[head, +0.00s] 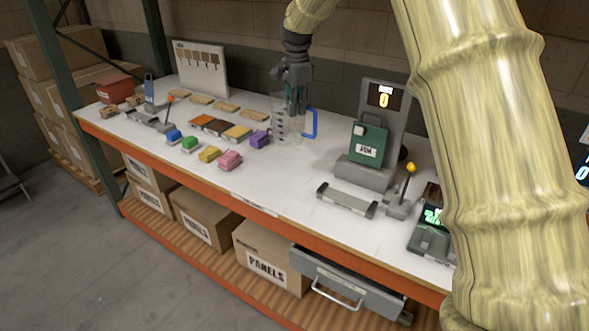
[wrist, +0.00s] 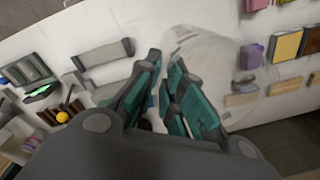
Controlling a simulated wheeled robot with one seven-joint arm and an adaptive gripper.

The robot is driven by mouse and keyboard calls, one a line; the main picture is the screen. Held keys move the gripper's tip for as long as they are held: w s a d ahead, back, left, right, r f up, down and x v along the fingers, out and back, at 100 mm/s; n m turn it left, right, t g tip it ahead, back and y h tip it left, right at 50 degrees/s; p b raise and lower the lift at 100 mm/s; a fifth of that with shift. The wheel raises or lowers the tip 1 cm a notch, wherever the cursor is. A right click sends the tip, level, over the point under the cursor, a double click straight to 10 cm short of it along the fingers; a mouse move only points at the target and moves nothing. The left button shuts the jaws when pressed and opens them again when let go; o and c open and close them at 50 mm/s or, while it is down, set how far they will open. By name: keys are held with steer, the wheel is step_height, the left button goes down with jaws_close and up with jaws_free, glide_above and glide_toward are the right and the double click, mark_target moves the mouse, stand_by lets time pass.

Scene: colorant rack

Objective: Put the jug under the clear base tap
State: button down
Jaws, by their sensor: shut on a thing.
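The jug (head: 280,130) is clear with a blue handle (head: 312,123). It looks upright at the back middle of the white bench; I cannot tell whether its base touches the top. My gripper (head: 294,100) comes down from above at the jug's handle side and is shut on the jug. In the wrist view the clear jug (wrist: 205,58) lies beyond my gripper (wrist: 165,70), with a bit of blue between the fingers, which hide most of the handle. A grey machine (head: 386,120) with a lit "0" and a green box (head: 368,145) stands right of the jug. I cannot make out the clear base tap.
Several coloured blocks (head: 230,160) and flat coloured pieces (head: 238,132) lie left of the jug. A grey bracket (head: 346,200) and a yellow-knobbed lever (head: 411,168) stand at the front right. A white board (head: 202,68) stands at the back left. Bench room in front of the jug is clear.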

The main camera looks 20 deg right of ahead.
mark_target(293, 122)
steer(key=f+b, duration=0.2)
steer(key=w+f+b, duration=0.1)
steer(key=f, duration=0.2)
steer(key=shift+w+a+f+b, duration=0.2)
steer(key=shift+f+b, duration=0.15)
steer(key=shift+s+d+f+b, duration=0.1)
steer(key=shift+s+f+b, duration=0.3)
steer(key=shift+b, duration=0.3)
steer(key=shift+w+f, duration=0.2)
steer(key=shift+f, duration=0.35)
step_height(293, 122, down, 10)
steer(key=p, duration=0.2)
steer(key=shift+r, duration=0.2)
steer(key=shift+s, duration=0.1)
steer(key=c, duration=1.6)
jaws_free()
steer(key=shift+f, duration=0.15)
steer(key=shift+o, duration=0.2)
